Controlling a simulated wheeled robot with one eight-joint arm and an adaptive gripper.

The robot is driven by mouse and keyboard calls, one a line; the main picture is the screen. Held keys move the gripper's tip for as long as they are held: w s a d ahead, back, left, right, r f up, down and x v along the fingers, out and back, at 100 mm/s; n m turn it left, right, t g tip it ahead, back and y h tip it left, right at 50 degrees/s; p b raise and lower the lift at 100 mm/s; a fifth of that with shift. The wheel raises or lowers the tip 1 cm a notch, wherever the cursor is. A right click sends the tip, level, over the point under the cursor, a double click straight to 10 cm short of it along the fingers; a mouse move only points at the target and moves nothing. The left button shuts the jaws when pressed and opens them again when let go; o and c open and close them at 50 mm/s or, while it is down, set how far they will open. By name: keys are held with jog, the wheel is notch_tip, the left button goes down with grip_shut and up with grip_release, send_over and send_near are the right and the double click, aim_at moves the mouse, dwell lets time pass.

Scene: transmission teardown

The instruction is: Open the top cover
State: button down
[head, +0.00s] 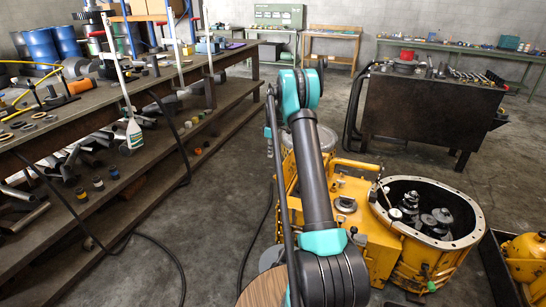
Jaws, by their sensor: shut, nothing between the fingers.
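A yellow transmission housing (372,240) stands on the floor right of centre. Its flat yellow top (372,213) carries a small round dark-rimmed fitting (346,204) and a bar-like yellow part (355,164) along the far edge. I cannot tell which part is the top cover. The round bell end (470,238) at the right is open upward, with dark gears and shafts (432,222) inside. My arm rises from the bottom centre and hides the left part of the housing. I cannot make out my gripper; it is out of view or behind the arm.
A long wooden workbench (62,120) with tools and parts runs along the left. A dark tool cart (430,118) stands behind the housing. A dark tray (500,262) with a yellow part (525,258) lies at the right. Dark cables cross the floor at left.

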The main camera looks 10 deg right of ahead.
aim_at(281, 168)
notch_tip(281, 168, down, 7)
jog(key=s+d, duration=0.2)
jog(key=shift+d, duration=0.35)
jog(key=shift+f, duration=0.1)
jog(key=shift+s+d+r+t+y, duration=0.2)
jog(key=shift+s+d+y, duration=0.1)
jog(key=shift+d, duration=0.25)
jog(key=shift+s+d+r+t+y, duration=0.2)
jog(key=shift+s+d+y, duration=0.1)
jog(key=shift+d, duration=0.25)
jog(key=shift+s+d, duration=0.25)
jog(key=shift+s, duration=0.05)
